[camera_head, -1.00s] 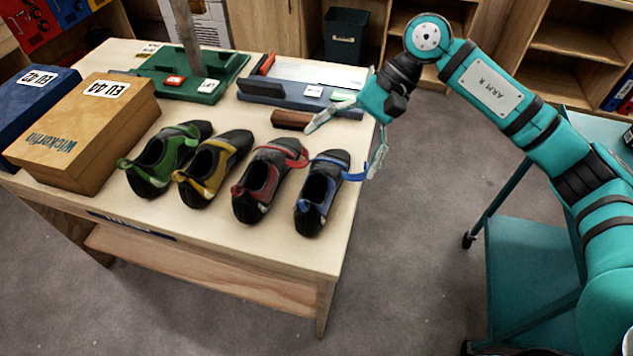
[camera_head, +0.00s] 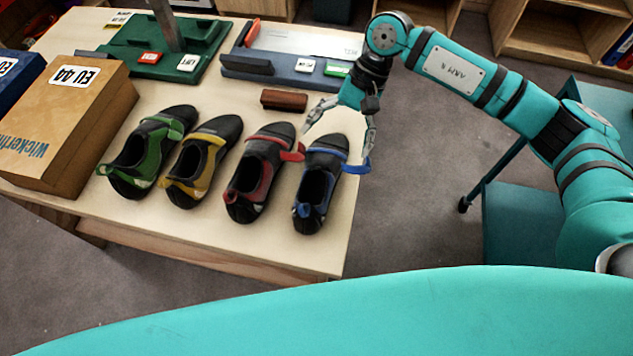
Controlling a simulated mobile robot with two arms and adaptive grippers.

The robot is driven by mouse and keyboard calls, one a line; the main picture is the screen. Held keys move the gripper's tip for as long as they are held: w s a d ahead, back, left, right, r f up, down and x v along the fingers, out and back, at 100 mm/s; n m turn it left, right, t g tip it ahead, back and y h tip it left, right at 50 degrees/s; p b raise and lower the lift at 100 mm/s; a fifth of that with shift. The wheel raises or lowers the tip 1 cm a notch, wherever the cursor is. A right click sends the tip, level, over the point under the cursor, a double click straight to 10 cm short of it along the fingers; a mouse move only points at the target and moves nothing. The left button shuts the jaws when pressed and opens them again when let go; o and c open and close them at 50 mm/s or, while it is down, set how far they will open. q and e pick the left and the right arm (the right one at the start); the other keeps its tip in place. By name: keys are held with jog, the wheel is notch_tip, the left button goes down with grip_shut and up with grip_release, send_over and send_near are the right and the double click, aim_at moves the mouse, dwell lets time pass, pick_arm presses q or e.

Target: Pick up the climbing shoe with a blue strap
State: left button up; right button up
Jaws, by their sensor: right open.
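The climbing shoe with a blue strap (camera_head: 316,186) stands on the light wooden table (camera_head: 225,245), last on the right in a row of shoes, its toe toward the back. Its blue strap crosses the toe end and sticks out to the right. My right gripper (camera_head: 338,134) is open and empty, at the toe end of this shoe. One finger is on the left side of the toe, the other on the right near the strap's end. I cannot tell whether the fingers touch the shoe. My left gripper is not in view.
Red-strapped (camera_head: 257,180), yellow-strapped (camera_head: 197,170) and green-strapped (camera_head: 148,155) shoes stand to the left, the red one close by. A brown block (camera_head: 284,100) lies behind. A teal part of mine covers the bottom.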

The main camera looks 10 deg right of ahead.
aim_at(329, 150)
jog(key=shift+x, duration=1)
jog(key=p+x, duration=0.2)
jog(key=x, duration=0.1)
jog(key=shift+w+a+f, duration=0.1)
jog(key=shift+f, duration=0.25)
jog(key=shift+a+f, duration=0.15)
jog(key=shift+f, duration=0.45)
jog(key=c, duration=1.3)
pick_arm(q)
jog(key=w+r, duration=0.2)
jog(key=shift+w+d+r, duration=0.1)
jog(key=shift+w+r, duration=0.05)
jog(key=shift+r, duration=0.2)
pick_arm(e)
jog(key=shift+c, duration=0.4)
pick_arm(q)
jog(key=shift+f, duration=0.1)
pick_arm(e)
jog(key=shift+a+r, duration=0.1)
jog(key=shift+r, duration=0.05)
